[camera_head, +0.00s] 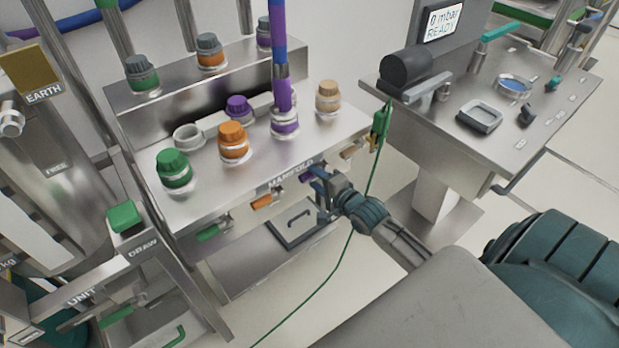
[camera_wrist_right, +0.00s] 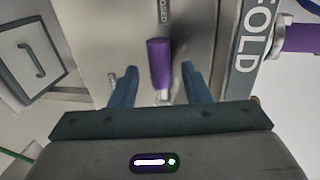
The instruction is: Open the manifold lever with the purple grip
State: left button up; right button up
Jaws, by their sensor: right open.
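The manifold (camera_head: 258,168) is a metal bench with coloured caps and hoses on top and levers along its front face. The lever with the purple grip (camera_wrist_right: 159,62) stands in the right wrist view between and beyond my two blue fingertips. In the head view a bit of its purple grip (camera_head: 306,177) shows beside my right gripper (camera_head: 318,190). My right gripper (camera_wrist_right: 157,85) is open, one finger on each side of the lever, and I see no finger touching it. A plate above the lever reads "CLOSED". My left gripper is not in view.
An orange-grip lever (camera_head: 262,202) and a green-grip lever (camera_head: 208,233) are to the left on the same face. A green clamp (camera_head: 380,122) with a green cable hangs to the right. A side table (camera_head: 530,130) stands at the right.

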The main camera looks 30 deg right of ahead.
aim_at(310, 175)
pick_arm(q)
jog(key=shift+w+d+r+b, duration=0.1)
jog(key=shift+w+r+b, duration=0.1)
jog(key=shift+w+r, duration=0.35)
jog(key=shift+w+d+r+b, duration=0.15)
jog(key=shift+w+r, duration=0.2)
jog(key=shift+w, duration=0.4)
pick_arm(e)
jog(key=shift+x, duration=1.75)
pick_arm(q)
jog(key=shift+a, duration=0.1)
pick_arm(e)
grip_shut()
